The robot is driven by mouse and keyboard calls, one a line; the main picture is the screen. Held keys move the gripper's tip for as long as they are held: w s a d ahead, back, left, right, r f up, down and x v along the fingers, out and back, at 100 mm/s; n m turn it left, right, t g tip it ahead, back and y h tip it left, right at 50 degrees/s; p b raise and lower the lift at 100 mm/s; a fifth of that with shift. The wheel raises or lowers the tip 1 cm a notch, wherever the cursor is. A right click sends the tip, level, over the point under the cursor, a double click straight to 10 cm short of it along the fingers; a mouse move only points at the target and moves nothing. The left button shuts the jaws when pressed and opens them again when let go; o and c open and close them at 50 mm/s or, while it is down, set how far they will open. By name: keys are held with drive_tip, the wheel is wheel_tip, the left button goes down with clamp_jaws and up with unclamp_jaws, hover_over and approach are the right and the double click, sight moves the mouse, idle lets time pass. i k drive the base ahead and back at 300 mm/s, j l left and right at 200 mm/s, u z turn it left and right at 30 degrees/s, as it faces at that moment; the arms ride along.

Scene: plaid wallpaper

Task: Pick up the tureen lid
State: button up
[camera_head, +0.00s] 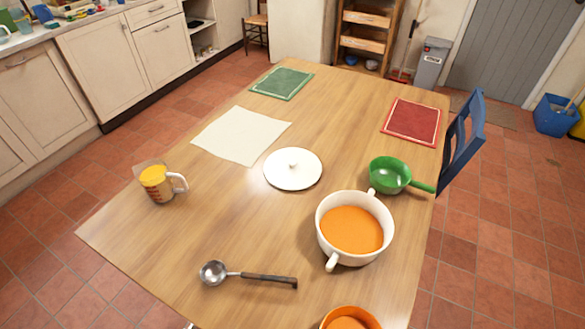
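The tureen lid (293,169) is a round white disc with a small knob in its middle. It lies flat on the wooden table, knob up, near the table's centre. The white tureen (327,243) stands open to the lower right of the lid, with two handles and orange soup inside. The lid and the tureen are apart. My gripper is not in view; a small pale bit at the bottom edge is too small to identify.
A ladle (248,275), a measuring cup (158,184), a green pan (390,175) and an orange bowl (351,312) stand around the table (190,245). A cream cloth (241,135) lies just beyond the lid. A blue chair (463,140) is at the right edge.

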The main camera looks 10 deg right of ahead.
sight(290, 169)
drive_tip(key=i+l+z, duration=0.1)
drive_tip(key=z, duration=0.35)
drive_tip(key=i+l+z, duration=0.1)
drive_tip(key=z, duration=0.3)
drive_tip(key=i+z, duration=0.15)
drive_tip(key=z, duration=0.3)
drive_tip(key=i+l+u, duration=0.15)
drive_tip(key=i, duration=0.65)
drive_tip(key=i+l+u, duration=0.15)
drive_tip(key=i, duration=0.6)
drive_tip(key=i+u, duration=0.1)
drive_tip(key=u, duration=2.2)
